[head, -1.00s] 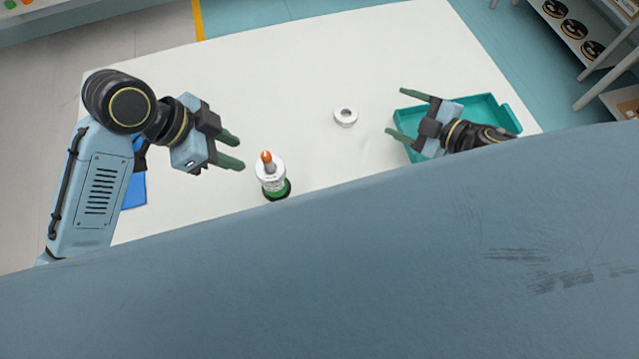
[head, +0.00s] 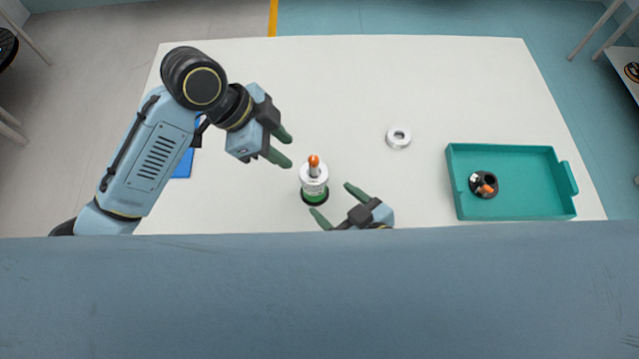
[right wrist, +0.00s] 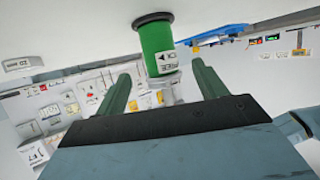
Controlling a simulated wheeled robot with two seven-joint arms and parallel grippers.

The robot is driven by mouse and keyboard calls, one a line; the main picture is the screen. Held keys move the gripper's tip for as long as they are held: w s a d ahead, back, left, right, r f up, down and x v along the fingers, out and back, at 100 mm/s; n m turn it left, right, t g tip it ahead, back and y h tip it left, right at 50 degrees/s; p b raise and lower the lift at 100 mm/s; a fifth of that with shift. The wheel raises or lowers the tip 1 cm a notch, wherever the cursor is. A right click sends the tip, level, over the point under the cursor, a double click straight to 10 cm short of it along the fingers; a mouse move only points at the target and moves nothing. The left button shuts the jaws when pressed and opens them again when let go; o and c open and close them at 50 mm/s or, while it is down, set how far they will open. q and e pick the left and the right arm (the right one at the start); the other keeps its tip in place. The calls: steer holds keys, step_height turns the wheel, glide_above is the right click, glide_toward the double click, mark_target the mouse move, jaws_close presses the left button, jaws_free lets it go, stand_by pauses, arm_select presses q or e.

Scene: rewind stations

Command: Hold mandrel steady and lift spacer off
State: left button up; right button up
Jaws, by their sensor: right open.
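The mandrel (head: 314,161) stands upright on the table, its orange tip showing on top. A white collar-like part, likely the spacer (head: 313,178), sits around it above a green section (head: 314,196) and a dark base. The green section also shows in the right wrist view (right wrist: 155,42), with a white labelled part (right wrist: 165,64) beside it. My left gripper (head: 284,147) is open and empty, to the upper left of the mandrel. My right gripper (head: 332,200) is open just right of the stack; the wrist view shows its fingers apart, with the stack between them in the picture. Contact is not visible.
A loose white ring (head: 398,146) lies right of the mandrel. A teal tray (head: 520,211) at the right holds a round black part with orange (head: 483,184). A blue item (head: 183,165) lies partly behind my left arm. The table's far middle (head: 380,75) is clear.

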mark_target(306, 180)
steer(key=x, duration=0.8)
steer(key=shift+w+a, duration=0.2)
steer(key=shift+w, duration=0.05)
steer(key=shift+c, duration=0.3)
